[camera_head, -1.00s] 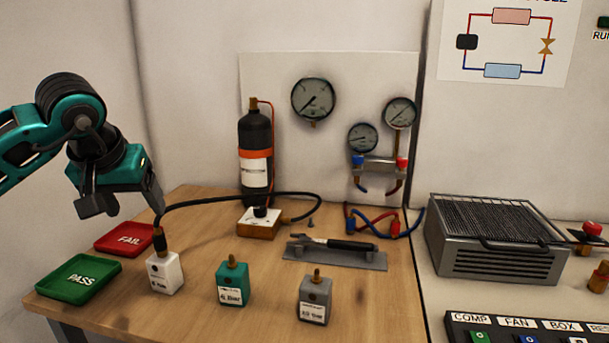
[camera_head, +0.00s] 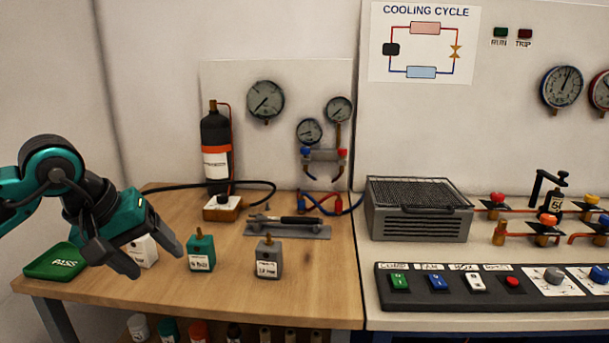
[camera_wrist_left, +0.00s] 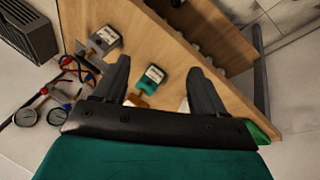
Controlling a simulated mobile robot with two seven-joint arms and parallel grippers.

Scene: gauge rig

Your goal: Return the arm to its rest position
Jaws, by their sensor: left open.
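My left gripper (camera_head: 157,263) is open with nothing between its fingers, above the left part of the wooden table (camera_head: 320,290). In the head view its fingers point down and to the right, in front of the white block (camera_head: 147,252), which they partly hide. The teal block (camera_head: 201,253) and the grey block (camera_head: 268,260) stand to its right. In the left wrist view the teal block (camera_wrist_left: 152,80) appears between the spread fingers (camera_wrist_left: 159,68), apart from them. The red FAIL tray is hidden behind my left arm. My right gripper is not in view.
The green PASS tray (camera_head: 55,262) lies at the table's left end. A black hose (camera_head: 258,184) runs behind my gripper from the pump base (camera_head: 222,208) by the black cylinder (camera_head: 216,145). A tool on a grey plate (camera_head: 290,230) lies farther right. The control panel (camera_head: 480,292) stands right.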

